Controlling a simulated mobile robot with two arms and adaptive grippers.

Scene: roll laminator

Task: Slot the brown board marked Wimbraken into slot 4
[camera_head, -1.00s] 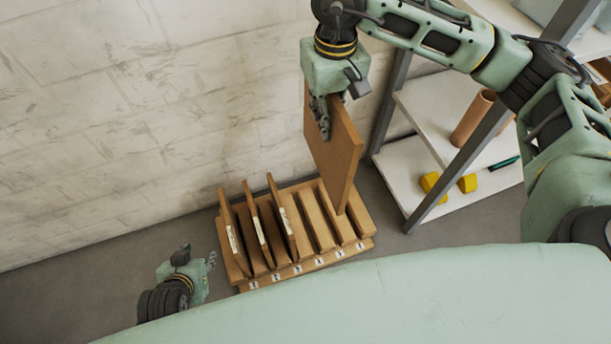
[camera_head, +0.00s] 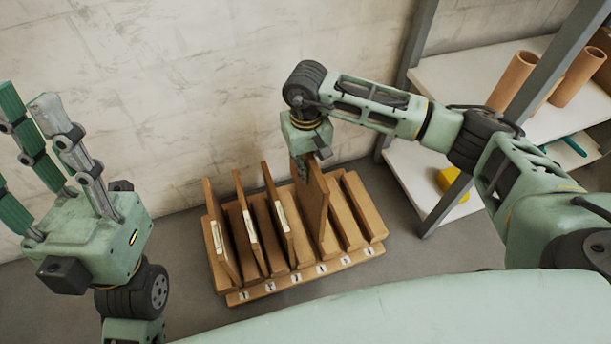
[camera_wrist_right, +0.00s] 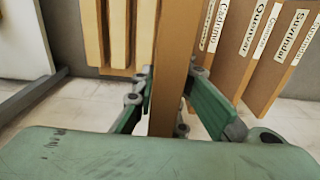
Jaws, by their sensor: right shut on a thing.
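The brown board (camera_head: 317,205) stands upright over the fourth slot of the wooden rack (camera_head: 228,298), just right of three labelled boards. Its lower edge is down among the dividers; I cannot tell if it rests on the slot floor. My right gripper (camera_head: 301,170) is shut on its upper end. In the right wrist view the board (camera_wrist_right: 173,60) runs between the fingers (camera_wrist_right: 165,92); its marking does not show. My left gripper (camera_head: 30,105) is empty at the left, its fingers apart and pointing up.
Three labelled boards, including the third one (camera_head: 274,212), fill the left slots. The slots to the right are empty, with bare dividers (camera_head: 362,207). A shelf (camera_head: 420,185) with brown tubes (camera_head: 512,80) and a yellow item (camera_head: 452,183) stands at the right. A wall is close behind.

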